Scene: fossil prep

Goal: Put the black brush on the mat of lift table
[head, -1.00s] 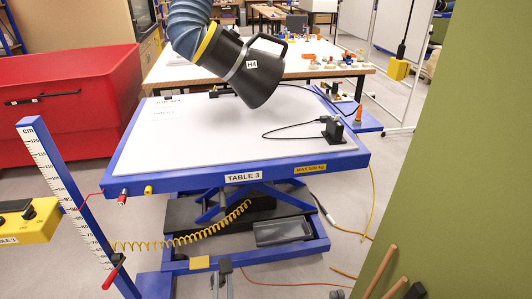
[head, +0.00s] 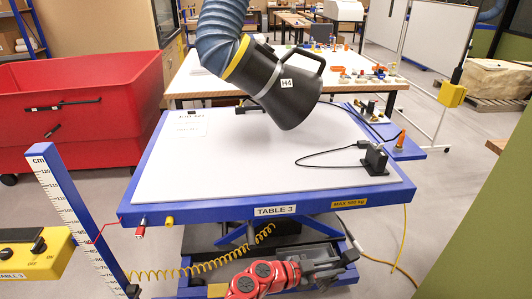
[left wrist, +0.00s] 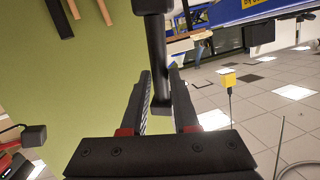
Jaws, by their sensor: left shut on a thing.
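The lift table, labelled TABLE 3 (head: 225,213), has a blue frame and a white mat (head: 235,165) covering its top. My left gripper (head: 335,265) is low in front of the table's near edge in the head view, below mat height. In the left wrist view its two fingers are shut on the black brush (left wrist: 158,55), a dark rod with a thicker block at the top edge of the picture. In the head view the brush is hard to tell from the dark gripper. My right gripper is not in view.
A black fume hood nozzle (head: 282,90) hangs over the mat's far part. A black device (head: 375,160) with a cable sits at the mat's right. A measuring post (head: 70,215) stands at left. A green panel (head: 480,240) stands at right. Most of the mat is clear.

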